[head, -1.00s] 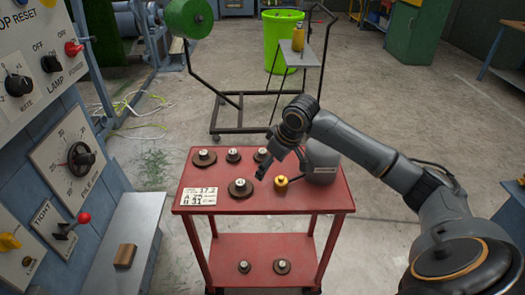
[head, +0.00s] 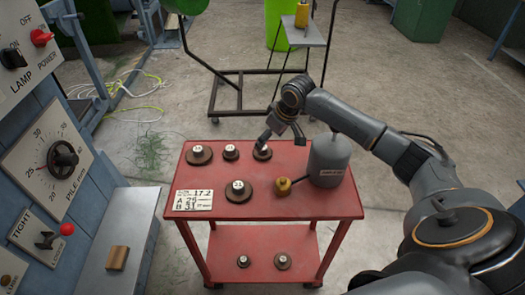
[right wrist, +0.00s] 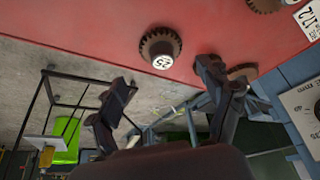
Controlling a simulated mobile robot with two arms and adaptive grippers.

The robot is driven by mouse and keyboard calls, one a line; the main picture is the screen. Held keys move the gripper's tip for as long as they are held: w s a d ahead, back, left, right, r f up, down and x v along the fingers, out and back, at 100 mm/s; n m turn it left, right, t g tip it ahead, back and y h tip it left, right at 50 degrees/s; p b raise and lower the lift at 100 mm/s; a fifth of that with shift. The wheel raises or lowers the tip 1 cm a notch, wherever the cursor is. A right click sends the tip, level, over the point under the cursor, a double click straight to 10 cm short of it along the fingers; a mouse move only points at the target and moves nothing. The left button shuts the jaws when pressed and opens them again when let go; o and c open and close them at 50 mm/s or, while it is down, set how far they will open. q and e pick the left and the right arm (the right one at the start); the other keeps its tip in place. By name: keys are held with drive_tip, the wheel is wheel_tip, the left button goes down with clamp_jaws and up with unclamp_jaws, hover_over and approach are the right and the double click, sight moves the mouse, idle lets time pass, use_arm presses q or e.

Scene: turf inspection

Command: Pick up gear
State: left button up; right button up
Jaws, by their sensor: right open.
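Several dark toothed gears with pale numbered hubs sit on the red cart top (head: 330,206). The back row holds a left gear (head: 199,156), a middle gear (head: 231,152) and a right gear (head: 262,153); a larger gear (head: 238,192) is in front. My right gripper (head: 282,138) is open and empty, above the cart's back edge by the right gear. In the right wrist view, a gear marked 25 (right wrist: 160,46) lies beyond and between the open fingertips (right wrist: 166,77), not touching them. Another gear (right wrist: 242,71) is partly hidden behind one finger. My left gripper is out of view.
A grey canister (head: 327,160) and a small brass-coloured piece (head: 283,186) stand right of the gears. A number card (head: 193,200) lies at the left. Two gears are on the lower shelf (head: 262,240). A control panel (head: 55,150) borders the left; a wire-framed stand (head: 240,110) is behind.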

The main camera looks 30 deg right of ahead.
sight(263, 151)
drive_tip(key=shift+w+f, duration=0.35)
drive_tip(key=shift+f, duration=0.25)
drive_tip(key=x, duration=0.4)
drive_tip(key=shift+w+a+p, duration=0.25)
drive_tip(key=shift+a+p, duration=0.1)
drive_tip(key=shift+w+f, duration=0.15)
drive_tip(key=shift+f, duration=0.2)
drive_tip(key=shift+c, duration=0.4)
drive_tip(key=c, duration=1.2)
drive_tip(key=shift+r, duration=0.1)
drive_tip(key=shift+c, duration=0.2)
